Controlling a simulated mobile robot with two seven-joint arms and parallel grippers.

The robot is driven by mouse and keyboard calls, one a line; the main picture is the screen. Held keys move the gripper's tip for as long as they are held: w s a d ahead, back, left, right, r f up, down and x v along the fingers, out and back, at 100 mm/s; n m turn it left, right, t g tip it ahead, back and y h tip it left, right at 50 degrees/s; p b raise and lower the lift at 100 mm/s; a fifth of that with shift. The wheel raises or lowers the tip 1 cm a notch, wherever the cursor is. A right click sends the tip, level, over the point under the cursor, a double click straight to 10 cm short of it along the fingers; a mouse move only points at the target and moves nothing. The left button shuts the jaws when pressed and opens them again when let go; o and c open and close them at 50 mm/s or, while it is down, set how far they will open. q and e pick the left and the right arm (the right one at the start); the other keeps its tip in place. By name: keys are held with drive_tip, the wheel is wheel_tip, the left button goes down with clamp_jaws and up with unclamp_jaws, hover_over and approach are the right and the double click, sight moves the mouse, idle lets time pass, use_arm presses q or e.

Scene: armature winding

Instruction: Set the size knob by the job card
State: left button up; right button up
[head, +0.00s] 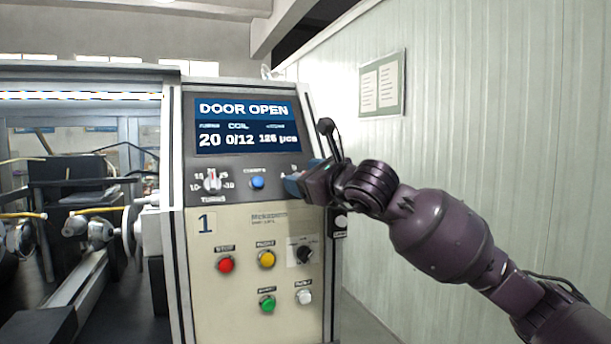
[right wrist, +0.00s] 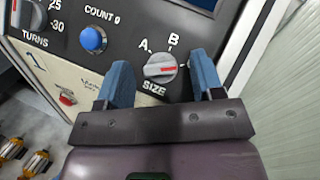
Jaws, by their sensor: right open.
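The size knob (right wrist: 160,70) is a grey round knob with a bar grip and a red mark, above the word SIZE in the right wrist view. Its red mark lies towards the right, away from A and B; any label on that side is hidden by a finger. My right gripper (right wrist: 163,76) is open, its blue fingers on either side of the knob; I cannot tell whether they touch it. In the head view my right gripper (head: 294,187) covers the knob. I see no readable job card. My left gripper is not in view.
The panel screen (head: 248,125) reads DOOR OPEN, with 20 and 0/12. The turns knob (head: 212,182) and blue count button (head: 257,182) are left of my gripper. Coloured buttons sit below. A framed sheet (head: 382,85), unreadable, hangs on the right wall. The winding machine (head: 95,210) is at left.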

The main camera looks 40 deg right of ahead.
drive_tip(key=shift+c, duration=0.2)
drive_tip(key=c, duration=0.9)
drive_tip(key=n+g+y, duration=0.1)
drive_tip(key=n+g, duration=0.1)
drive_tip(key=n, duration=0.2)
drive_tip(key=n+g+y, duration=0.2)
drive_tip(key=n, duration=0.2)
drive_tip(key=r+n+g+y+p, duration=0.1)
drive_tip(key=n+g+y, duration=0.1)
drive_tip(key=n, duration=0.3)
drive_tip(key=shift+w+d+g, duration=0.1)
drive_tip(key=shift+d+g, duration=0.1)
drive_tip(key=shift+g, duration=0.1)
drive_tip(key=shift+f, duration=0.1)
drive_tip(key=shift+n, duration=0.3)
drive_tip(key=shift+g, duration=0.3)
